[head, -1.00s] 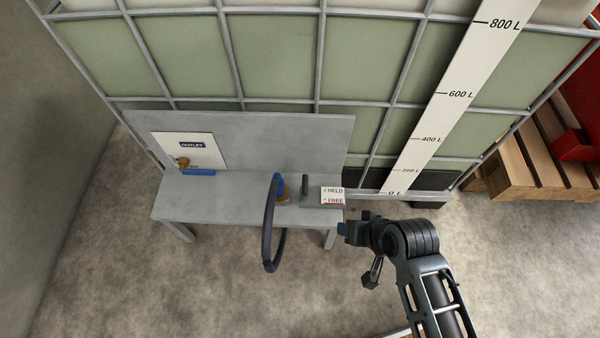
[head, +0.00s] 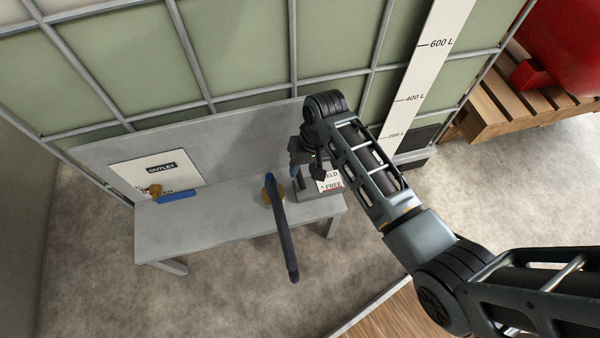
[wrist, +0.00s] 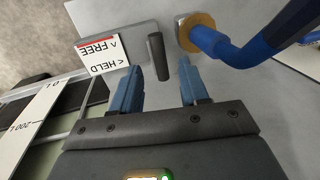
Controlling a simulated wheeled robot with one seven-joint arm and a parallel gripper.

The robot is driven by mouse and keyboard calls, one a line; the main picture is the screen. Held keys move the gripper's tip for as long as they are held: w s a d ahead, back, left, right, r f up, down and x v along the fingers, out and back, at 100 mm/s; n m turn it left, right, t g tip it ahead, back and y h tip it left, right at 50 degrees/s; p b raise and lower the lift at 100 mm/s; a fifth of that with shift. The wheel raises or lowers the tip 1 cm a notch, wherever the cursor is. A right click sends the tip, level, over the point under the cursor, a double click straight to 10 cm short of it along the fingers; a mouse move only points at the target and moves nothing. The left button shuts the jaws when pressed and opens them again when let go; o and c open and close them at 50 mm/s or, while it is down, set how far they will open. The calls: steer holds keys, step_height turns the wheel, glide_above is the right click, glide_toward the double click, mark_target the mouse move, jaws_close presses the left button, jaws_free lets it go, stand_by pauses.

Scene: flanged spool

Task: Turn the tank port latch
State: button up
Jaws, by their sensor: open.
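The latch is a dark grey lever (wrist: 156,52) on a grey block (wrist: 118,42) in the wrist view. A label (wrist: 103,57) beside it reads HELD and FREE, with arrows. My gripper (wrist: 160,68) is open, with one blue finger on each side of the lever's near end in the picture. In the head view my gripper (head: 299,170) is over the block, next to the label (head: 330,181), and hides the lever. A blue and dark hose (head: 283,228) hangs from a brass port (head: 268,196) just left of the gripper.
The port and latch block are on a grey bench (head: 205,222) in front of the caged tank (head: 240,45). An OUTLET plate (head: 190,180) and a blue-handled tap (head: 177,196) are at the left. A wooden pallet (head: 510,98) stands at the right.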

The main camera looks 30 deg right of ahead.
mark_target(301, 176)
steer(key=shift+a+f+b, duration=0.15)
steer(key=shift+f+b, duration=0.05)
steer(key=shift+f, duration=0.55)
steer(key=shift+a+f+b, duration=0.1)
steer(key=shift+f+b, duration=0.05)
steer(key=shift+f, duration=0.6)
steer(key=shift+c, duration=0.2)
jaws_close()
